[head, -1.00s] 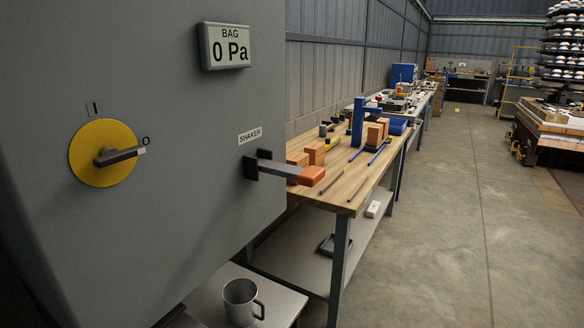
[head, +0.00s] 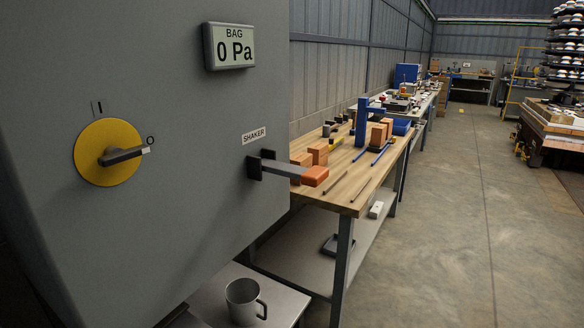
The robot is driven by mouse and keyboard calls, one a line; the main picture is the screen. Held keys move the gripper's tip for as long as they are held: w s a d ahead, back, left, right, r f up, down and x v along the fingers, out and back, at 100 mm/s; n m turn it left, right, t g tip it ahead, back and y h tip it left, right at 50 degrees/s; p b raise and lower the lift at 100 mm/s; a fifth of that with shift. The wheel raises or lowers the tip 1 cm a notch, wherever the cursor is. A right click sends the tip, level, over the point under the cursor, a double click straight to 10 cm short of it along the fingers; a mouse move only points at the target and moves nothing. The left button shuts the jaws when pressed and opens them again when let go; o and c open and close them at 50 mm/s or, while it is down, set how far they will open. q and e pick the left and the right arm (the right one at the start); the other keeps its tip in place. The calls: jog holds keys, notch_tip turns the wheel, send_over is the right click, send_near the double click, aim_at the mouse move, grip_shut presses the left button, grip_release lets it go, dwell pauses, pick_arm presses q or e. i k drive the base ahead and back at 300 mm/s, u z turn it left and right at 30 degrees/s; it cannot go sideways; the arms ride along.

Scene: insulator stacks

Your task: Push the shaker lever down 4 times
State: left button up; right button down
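The shaker lever (head: 288,167) is a grey bar with an orange grip (head: 315,176). It sticks out to the right from a dark mount on the grey cabinet (head: 200,115), below the SHAKER label (head: 254,135). The lever slopes slightly down towards its grip in the picture. Nothing touches it. Neither of my grippers is in view.
The cabinet carries a BAG display (head: 230,46) reading 0 Pa and a yellow rotary switch (head: 110,152) with its handle towards O. A metal mug (head: 242,302) stands on a low shelf below. A wooden workbench (head: 345,195) with tools and blocks stands behind the lever.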

aim_at(313, 177)
jog(key=z, duration=1.4)
jog(key=i, duration=0.5)
jog(key=u, duration=2.6)
